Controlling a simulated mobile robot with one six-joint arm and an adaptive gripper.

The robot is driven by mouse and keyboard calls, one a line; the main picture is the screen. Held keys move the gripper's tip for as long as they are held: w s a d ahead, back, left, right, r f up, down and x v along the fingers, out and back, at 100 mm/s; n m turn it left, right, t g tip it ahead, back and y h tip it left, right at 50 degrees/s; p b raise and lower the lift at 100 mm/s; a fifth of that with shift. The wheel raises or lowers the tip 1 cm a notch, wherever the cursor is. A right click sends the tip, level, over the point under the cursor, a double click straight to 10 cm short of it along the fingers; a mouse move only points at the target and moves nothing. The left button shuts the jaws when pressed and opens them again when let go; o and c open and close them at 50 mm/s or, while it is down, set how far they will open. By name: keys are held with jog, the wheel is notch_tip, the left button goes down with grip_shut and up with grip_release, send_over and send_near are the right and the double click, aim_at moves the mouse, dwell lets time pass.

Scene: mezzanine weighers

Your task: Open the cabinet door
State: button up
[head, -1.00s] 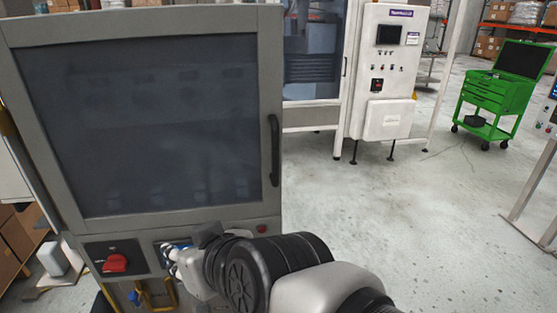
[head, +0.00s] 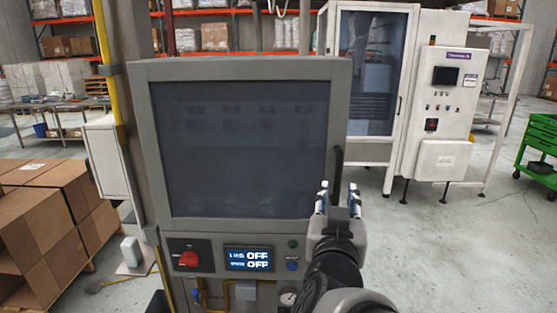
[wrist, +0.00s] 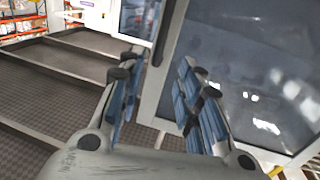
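The cabinet door (head: 150,150) is a grey frame around a dark glass pane, and it looks closed. Its black vertical handle (head: 338,165) stands at the door's right edge. My gripper (head: 337,197) is at the lower part of the handle, with its blue-padded fingers apart, one on each side of the handle in the head view. In the wrist view my gripper (wrist: 155,85) is open, and a dark upright bar, apparently the handle, shows between the fingers beside the pale door frame. I cannot tell whether a finger touches the handle.
Below the door are a red rotary switch (head: 189,259) and a small display (head: 249,259) reading OFF. Stacked cardboard boxes (head: 40,220) stand at the left. A white machine (head: 435,100) and a green cart (head: 538,155) stand behind at the right. The floor between is clear.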

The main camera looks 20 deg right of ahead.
aim_at(338, 172)
jog(key=p+x, duration=0.3)
jog(key=x, duration=1)
jog(key=shift+w, duration=0.2)
jog(key=shift+c, duration=0.5)
grip_shut()
